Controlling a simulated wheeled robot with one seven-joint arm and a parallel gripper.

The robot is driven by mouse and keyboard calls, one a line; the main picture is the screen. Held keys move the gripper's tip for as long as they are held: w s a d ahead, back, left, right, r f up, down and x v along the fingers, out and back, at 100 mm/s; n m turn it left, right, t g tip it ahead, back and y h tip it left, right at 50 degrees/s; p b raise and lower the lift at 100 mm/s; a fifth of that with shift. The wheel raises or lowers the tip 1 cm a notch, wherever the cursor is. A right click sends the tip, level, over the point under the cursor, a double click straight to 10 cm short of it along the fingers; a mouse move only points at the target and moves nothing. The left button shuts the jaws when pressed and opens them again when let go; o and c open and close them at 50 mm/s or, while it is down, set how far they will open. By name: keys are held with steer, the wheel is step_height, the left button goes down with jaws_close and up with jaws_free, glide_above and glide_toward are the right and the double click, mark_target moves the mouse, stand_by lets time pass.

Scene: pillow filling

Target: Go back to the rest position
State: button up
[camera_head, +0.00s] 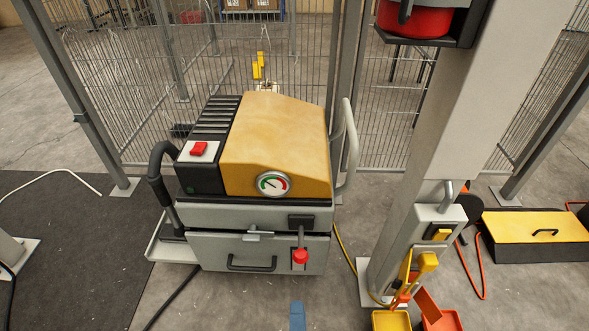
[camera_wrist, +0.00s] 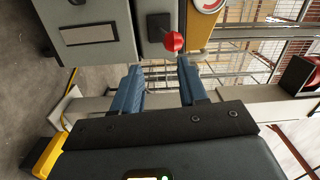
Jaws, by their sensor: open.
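A pillow-filling machine (camera_head: 275,145) with an orange-yellow top stands on the floor in the middle of the head view. Its front has a round gauge (camera_head: 273,184), a lever with a red knob (camera_head: 301,257) and a dark drawer handle (camera_head: 252,264). A red switch (camera_head: 199,148) is on its top left. My gripper (camera_wrist: 159,66) has two blue fingers, spread with nothing between them. In the wrist view the red knob (camera_wrist: 173,41) shows just beyond the fingertips, apart from them. In the head view only a blue tip (camera_head: 297,316) shows at the bottom edge, below the knob.
A grey post (camera_head: 425,170) with yellow and orange tools stands right of the machine. Yellow and orange bins (camera_head: 391,321) are at its foot. A black case with a yellow lid (camera_head: 537,226) lies farther right. Wire fencing (camera_head: 290,60) closes the back. Bare floor is in front.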

steer(key=s+d+r+n+g+p, duration=0.1)
steer(key=s+d+r+n+p, duration=0.4)
steer(key=r, duration=1.1)
steer(key=s+d+r+n+g+p, duration=0.1)
steer(key=s+d+r+n+p, duration=0.5)
steer(key=s+r, duration=0.7)
steer(key=s+d+r+n+g+p, duration=0.1)
steer(key=s+d+r+n+p, duration=0.4)
steer(key=r, duration=1.5)
steer(key=s+d+p, duration=0.4)
steer(key=p, duration=0.2)
steer(key=shift+d+r+n, duration=0.2)
steer(key=shift+d+n, duration=0.1)
steer(key=shift+d, duration=0.05)
steer(key=shift+w, duration=0.1)
steer(key=shift+c, duration=0.2)
